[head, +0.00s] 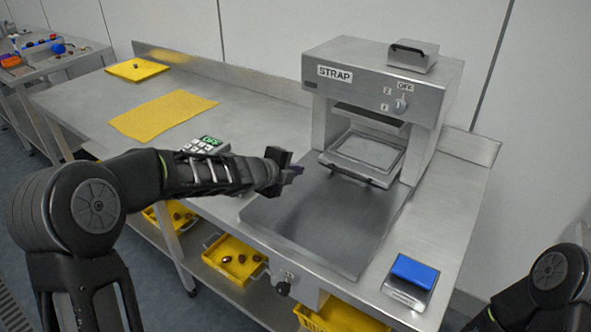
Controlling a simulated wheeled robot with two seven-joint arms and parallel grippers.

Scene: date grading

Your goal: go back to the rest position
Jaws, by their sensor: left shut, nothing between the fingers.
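My left gripper (290,170) is shut and empty. It hangs over the left edge of the dark plate in front of the strapping machine (438,85), with the left arm reaching in from the left. My right arm shows only in part at the lower right corner, and its gripper is out of view. The machine is labelled STRAP, and its dial (401,106) stands near the OFF mark.
A steel bench (85,104) carries a yellow mat (163,115), a small device with a green display (208,142) and a blue block (415,271). Yellow crates (232,272) with dates sit on the shelf below. Another table (70,60) stands far left.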

